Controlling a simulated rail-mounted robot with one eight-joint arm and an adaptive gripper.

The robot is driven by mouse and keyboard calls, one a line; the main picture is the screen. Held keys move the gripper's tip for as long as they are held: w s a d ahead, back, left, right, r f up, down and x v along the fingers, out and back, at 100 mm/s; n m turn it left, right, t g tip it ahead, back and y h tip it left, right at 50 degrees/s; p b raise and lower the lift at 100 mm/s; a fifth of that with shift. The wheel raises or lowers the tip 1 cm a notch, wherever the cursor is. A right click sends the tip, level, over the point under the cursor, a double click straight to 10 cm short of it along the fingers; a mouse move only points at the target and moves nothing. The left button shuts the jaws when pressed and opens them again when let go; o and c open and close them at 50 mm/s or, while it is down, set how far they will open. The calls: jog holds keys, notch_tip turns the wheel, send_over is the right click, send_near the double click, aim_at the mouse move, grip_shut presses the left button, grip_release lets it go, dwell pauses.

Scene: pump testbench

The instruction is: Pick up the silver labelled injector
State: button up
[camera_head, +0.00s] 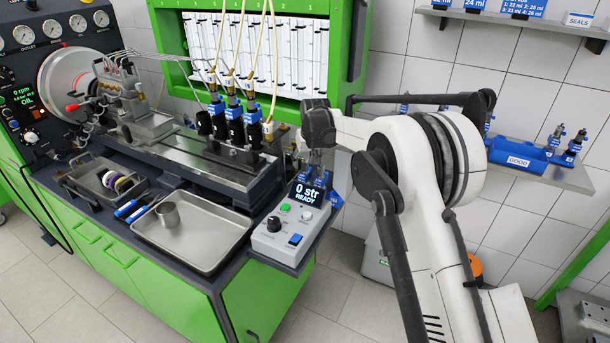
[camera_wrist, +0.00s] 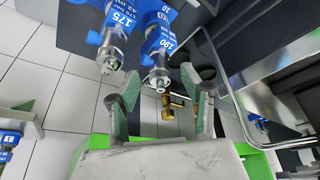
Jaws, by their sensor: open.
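In the wrist view, two silver injectors with blue labels hang into view from the top edge. In the head view, my gripper (camera_head: 317,163) is above blue-labelled parts behind the control box, and my arm hides part of that spot.
The control box (camera_head: 292,222) reads 0 str READY. Several black injectors (camera_head: 235,125) stand on the bench rail. A metal tray (camera_head: 215,252) holds a small cup. A blue GOOD bin (camera_head: 517,156) and more injectors (camera_head: 573,147) are on the right shelf.

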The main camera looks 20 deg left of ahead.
jog(key=shift+x, duration=0.85)
grip_shut()
